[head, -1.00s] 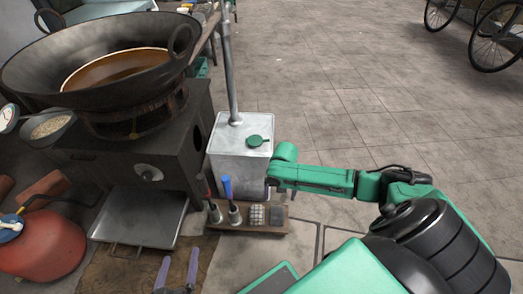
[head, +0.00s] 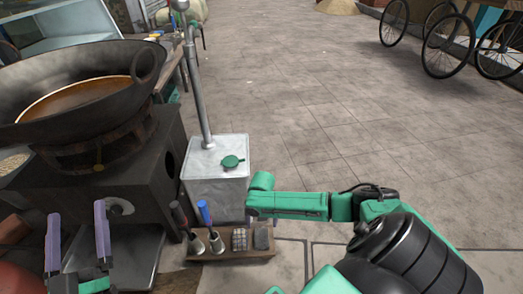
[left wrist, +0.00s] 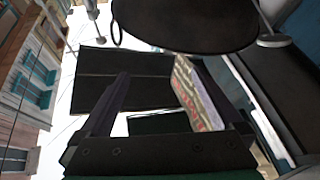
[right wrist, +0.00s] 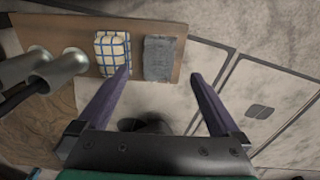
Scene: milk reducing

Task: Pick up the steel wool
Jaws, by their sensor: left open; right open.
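The grey rough block that looks like the steel wool (head: 262,237) lies at the right end of a small wooden board (head: 225,256). In the right wrist view the steel wool (right wrist: 159,59) lies in line with the gap between my right fingers. My right gripper (right wrist: 160,73) is open and empty; no contact with the block shows. A pale block with a blue grid (right wrist: 113,52) lies just left of the steel wool. My left gripper (head: 77,209) is open and empty, in front of the stove.
A metal box with a pipe (head: 216,175) stands behind the board. A large wok (head: 75,90) sits on a dark stove at left.

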